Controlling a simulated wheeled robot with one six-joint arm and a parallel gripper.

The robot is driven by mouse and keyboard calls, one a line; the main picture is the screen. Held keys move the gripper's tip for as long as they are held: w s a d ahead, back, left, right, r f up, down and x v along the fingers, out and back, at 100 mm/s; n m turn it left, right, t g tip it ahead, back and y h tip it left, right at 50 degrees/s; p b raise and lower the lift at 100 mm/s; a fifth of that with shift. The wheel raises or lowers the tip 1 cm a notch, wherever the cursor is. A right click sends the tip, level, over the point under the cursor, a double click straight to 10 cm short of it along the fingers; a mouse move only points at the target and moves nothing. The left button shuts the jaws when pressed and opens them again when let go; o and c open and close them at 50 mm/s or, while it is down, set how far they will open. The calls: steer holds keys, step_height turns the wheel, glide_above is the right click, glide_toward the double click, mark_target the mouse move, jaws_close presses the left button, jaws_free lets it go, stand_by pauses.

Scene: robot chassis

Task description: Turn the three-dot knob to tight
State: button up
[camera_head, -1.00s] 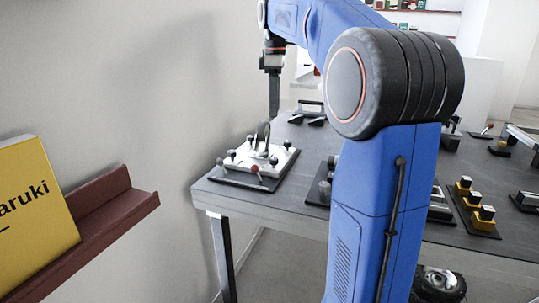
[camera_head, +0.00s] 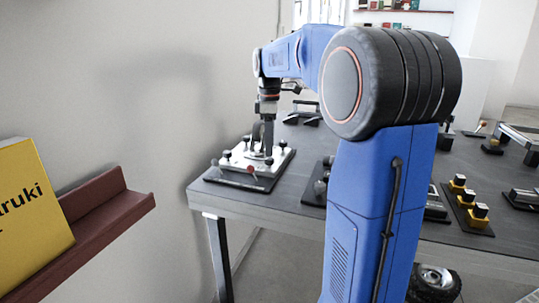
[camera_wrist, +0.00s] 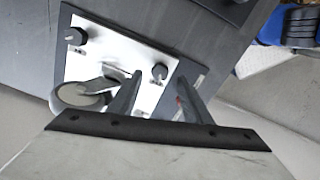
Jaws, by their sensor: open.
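A white panel on a dark base (camera_head: 231,176) stands at the table's near left corner, with several black knobs and a red-topped one (camera_head: 250,169). My gripper (camera_head: 268,150) points down over the panel's middle. In the wrist view, my open gripper (camera_wrist: 160,77) has its two fingers apart, and a black knob (camera_wrist: 160,71) shows between their tips. Another black knob (camera_wrist: 76,36) sits at the panel's upper left. A caster wheel (camera_wrist: 84,95) lies beside the left finger. Marks near the knobs are too small to read, so I cannot tell which has three dots.
The dark table (camera_head: 300,145) carries other fixtures to the right, including a yellow-and-black set (camera_head: 468,205). A wall stands close on the left, with a dark red shelf (camera_head: 105,208) holding a yellow book (camera_head: 30,200). The caster wheel is close to my fingers.

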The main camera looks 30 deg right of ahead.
mark_target(269, 159)
steer(key=shift+f, duration=2.05)
steer(key=c, duration=1.1)
